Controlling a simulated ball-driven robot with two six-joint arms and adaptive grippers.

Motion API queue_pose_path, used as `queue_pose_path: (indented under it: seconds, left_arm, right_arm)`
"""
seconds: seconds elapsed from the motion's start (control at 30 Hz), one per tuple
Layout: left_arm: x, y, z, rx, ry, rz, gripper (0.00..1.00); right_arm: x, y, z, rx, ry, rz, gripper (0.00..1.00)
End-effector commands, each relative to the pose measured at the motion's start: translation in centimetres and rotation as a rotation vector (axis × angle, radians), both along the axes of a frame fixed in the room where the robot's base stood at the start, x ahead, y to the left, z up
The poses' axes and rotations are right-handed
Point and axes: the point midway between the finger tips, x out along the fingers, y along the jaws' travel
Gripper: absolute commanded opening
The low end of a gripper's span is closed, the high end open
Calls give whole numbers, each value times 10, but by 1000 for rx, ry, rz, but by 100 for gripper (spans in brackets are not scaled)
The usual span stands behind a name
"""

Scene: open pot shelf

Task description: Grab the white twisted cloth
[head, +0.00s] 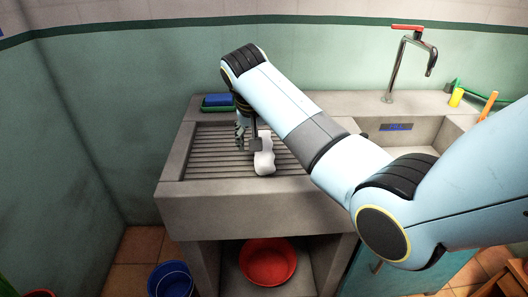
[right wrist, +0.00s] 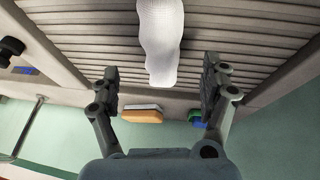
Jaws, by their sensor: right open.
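The white twisted cloth (head: 264,161) lies on the ribbed drainboard of the stone sink, lengthwise towards the front edge. My right gripper (head: 248,142) points down over the drainboard at the cloth's far end. In the right wrist view my right gripper (right wrist: 160,78) is open, with its two fingers spread wide apart. There the cloth (right wrist: 161,40) runs from the top edge to between the fingertips, with a gap on both sides. Nothing is held. The arm hides part of the drainboard in the head view. My left gripper is not in view.
A blue item on a green dish (head: 217,102) sits at the drainboard's back left. An orange and white block (right wrist: 143,114) shows in the right wrist view. A tap (head: 405,60) stands behind the basin at the right. A red bowl (head: 268,262) is underneath.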

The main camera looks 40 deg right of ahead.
Motion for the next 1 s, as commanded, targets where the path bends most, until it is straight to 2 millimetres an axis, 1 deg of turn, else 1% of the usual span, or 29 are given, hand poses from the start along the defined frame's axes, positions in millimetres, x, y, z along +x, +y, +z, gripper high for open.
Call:
queue_pose_path:
  seconds: [0.07, 0.27, 0.4, 0.5, 0.6, 0.8, 0.83, 0.87, 1.0]
  left_arm:
    - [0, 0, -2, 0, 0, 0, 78]
    - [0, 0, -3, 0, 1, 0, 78]
    - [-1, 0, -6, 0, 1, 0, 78]
    - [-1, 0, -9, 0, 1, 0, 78]
    - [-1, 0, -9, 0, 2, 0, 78]
    - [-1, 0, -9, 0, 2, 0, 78]
    - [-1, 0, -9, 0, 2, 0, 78]
    - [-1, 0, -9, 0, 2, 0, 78]
    - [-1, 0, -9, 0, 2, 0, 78]
  right_arm:
    - [2, -4, -10, -1, 2, 0, 80]
    - [10, -10, -23, -1, 0, 0, 80]
    - [21, -19, -40, 0, 1, -1, 80]
    - [24, -23, -53, -1, 2, 0, 80]
    - [26, -25, -59, 0, 1, 1, 80]
    - [26, -25, -59, 0, -1, 1, 80]
    - [26, -25, -59, 0, -1, 1, 78]
    - [26, -25, -59, 0, -1, 1, 75]
    - [26, -25, -59, 0, -1, 1, 56]
